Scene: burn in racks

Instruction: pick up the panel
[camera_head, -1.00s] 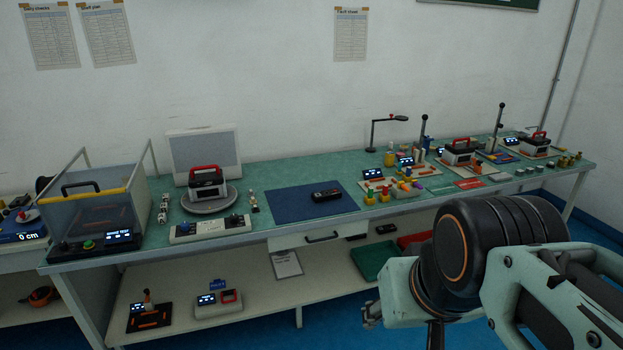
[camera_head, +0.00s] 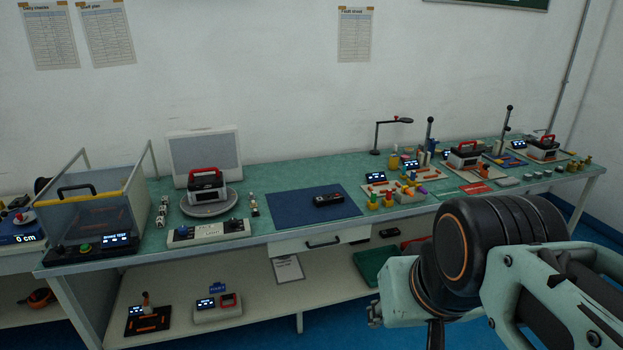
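Several things here could be called a panel, and I cannot tell for sure which one is meant. A pale grey, flat, upright panel (camera_head: 205,157) stands at the back of the green bench, against the wall, behind a round turntable. A low white control panel (camera_head: 208,231) with small knobs lies at the bench's front edge. My arm (camera_head: 480,255) fills the lower right, in front of the bench and apart from both. I cannot make out any gripper fingers.
A red-handled device (camera_head: 207,188) sits on the turntable (camera_head: 209,204). A clear box (camera_head: 97,215) stands at the left. A blue mat (camera_head: 287,205) carries a dark handheld (camera_head: 328,200). Small parts and fixtures crowd the right end. A lower shelf (camera_head: 262,303) holds more devices.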

